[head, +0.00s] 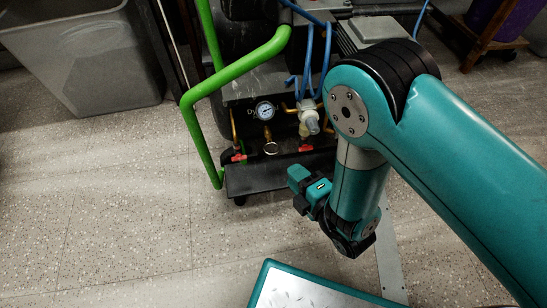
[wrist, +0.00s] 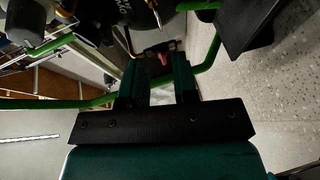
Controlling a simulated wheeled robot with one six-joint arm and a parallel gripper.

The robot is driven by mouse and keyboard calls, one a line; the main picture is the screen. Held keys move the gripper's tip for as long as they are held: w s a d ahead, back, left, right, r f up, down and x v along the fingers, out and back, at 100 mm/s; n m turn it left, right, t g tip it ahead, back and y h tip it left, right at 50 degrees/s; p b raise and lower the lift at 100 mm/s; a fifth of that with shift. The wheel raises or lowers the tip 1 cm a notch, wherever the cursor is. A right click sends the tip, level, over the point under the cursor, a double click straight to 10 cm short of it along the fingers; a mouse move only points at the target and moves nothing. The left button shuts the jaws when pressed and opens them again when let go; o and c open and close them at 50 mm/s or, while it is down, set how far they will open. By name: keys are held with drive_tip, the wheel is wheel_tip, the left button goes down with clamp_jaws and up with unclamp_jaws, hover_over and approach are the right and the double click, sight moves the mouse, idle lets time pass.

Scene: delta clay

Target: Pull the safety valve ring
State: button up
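The safety valve ring (head: 271,148) is a small metal loop hanging under a brass fitting (head: 267,131), below the round pressure gauge (head: 265,110) on the compressor. My gripper (head: 297,188) is to the right of the ring and nearer the camera, apart from it. In the wrist view my gripper's two dark teal fingers (wrist: 158,84) stand apart with a gap between them, and nothing is seen held. A red valve handle (wrist: 163,58) shows beyond the gap. I cannot make out the ring in the wrist view.
A green tube frame (head: 196,130) curves around the compressor's left side. Red handles (head: 239,157) flank the ring. Blue hoses (head: 308,65) and a pale regulator (head: 309,117) are to its upper right. A black tray edge (head: 260,177) lies below. A grey bin (head: 90,70) stands left; the floor is open.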

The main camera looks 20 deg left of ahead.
sight(273, 153)
drive_tip(key=shift+b+x, duration=0.8)
drive_tip(key=shift+x, duration=4.2)
clamp_jaws()
